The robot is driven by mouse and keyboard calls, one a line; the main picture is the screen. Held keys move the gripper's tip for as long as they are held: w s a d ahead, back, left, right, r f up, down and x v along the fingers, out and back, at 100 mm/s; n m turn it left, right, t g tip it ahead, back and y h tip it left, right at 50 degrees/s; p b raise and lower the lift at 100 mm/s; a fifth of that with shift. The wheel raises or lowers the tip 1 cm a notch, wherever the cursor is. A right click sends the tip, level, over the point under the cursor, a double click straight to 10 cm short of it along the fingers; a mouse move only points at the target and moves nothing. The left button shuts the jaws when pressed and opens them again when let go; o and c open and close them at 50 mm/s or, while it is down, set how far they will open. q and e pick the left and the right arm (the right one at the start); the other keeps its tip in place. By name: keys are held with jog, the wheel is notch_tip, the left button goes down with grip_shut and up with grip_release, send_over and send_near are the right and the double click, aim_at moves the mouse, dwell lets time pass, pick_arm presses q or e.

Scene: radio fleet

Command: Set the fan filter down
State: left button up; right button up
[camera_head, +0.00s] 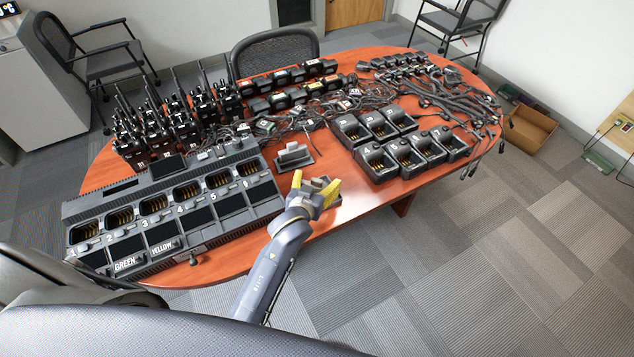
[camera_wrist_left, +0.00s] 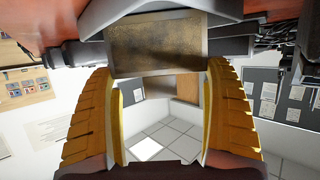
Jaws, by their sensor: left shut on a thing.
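My left gripper (camera_head: 315,187) is at the front edge of the wooden table, its yellow fingers set apart around a small dark grey piece. In the left wrist view the fingers of this gripper (camera_wrist_left: 161,72) are shut on the fan filter (camera_wrist_left: 160,42), a flat panel with a brownish, mottled face and a grey rim. The panel spans the gap between the fingertips. In the head view the filter is mostly hidden by the fingers, and I cannot tell whether it touches the table. My right gripper is not in view.
The red-brown table (camera_head: 345,200) has a large numbered charger bank (camera_head: 150,235) on the left and single chargers (camera_head: 380,160) on the right. A small grey block (camera_head: 294,154) stands just behind the gripper. Radios (camera_head: 150,130) and cables fill the back. Bare wood shows by the front edge.

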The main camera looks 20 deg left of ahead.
pick_arm(q)
jog(key=shift+f, duration=0.1)
jog(key=o, duration=1)
jog(key=shift+c, duration=0.2)
jog(key=v, duration=1.2)
